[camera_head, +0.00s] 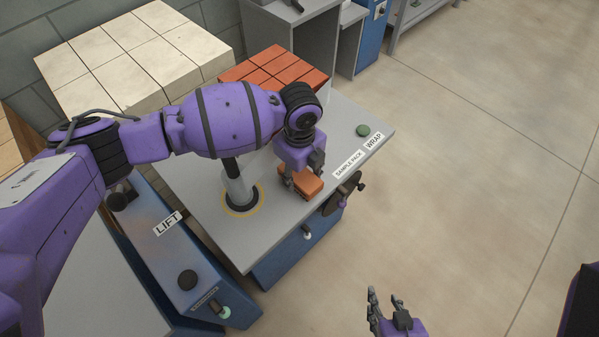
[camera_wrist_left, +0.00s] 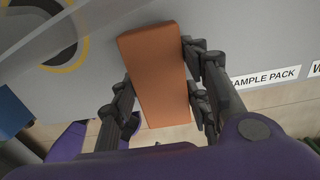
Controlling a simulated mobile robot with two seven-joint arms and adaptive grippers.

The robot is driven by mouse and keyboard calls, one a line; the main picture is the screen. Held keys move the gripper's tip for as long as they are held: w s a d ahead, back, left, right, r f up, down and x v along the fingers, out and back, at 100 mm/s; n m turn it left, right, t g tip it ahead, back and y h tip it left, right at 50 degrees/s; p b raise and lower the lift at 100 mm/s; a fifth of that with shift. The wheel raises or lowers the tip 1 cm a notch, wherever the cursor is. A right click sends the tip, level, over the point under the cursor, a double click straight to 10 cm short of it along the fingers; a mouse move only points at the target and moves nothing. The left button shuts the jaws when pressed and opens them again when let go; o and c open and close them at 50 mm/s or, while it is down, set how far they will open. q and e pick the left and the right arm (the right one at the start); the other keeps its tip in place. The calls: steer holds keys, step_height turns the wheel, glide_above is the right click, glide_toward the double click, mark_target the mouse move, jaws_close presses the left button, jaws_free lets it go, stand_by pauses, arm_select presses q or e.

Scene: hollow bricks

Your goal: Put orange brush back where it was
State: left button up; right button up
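The orange thing (camera_head: 307,184) is a plain oblong block in both views; no bristles show, so I cannot tell that it is a brush. My left gripper (camera_head: 303,182) points down over the grey bench top, near its front edge, with its fingers on both sides of the block. In the left wrist view the block (camera_wrist_left: 155,75) lies between the finger pads, which appear to touch its two long sides. I cannot tell whether it rests on the bench or hangs just above. My right gripper (camera_head: 385,298) is open and empty over the floor at the bottom.
The grey bench top (camera_head: 225,240) carries a post in a yellow-ringed hole (camera_head: 240,195), a green button (camera_head: 363,130) and "SAMPLE PACK" and "WRAP" labels. Reddish bricks (camera_head: 275,68) and pale blocks (camera_head: 130,60) stand behind. A blue "LIFT" panel (camera_head: 175,245) is at left. Floor at right is clear.

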arm_select(q)
steer(key=o, duration=0.3)
step_height(320, 180, up, 12)
steer(key=shift+r+p, duration=0.2)
steer(key=shift+p, duration=0.2)
steer(key=shift+s+f, duration=0.1)
stand_by(0.6)
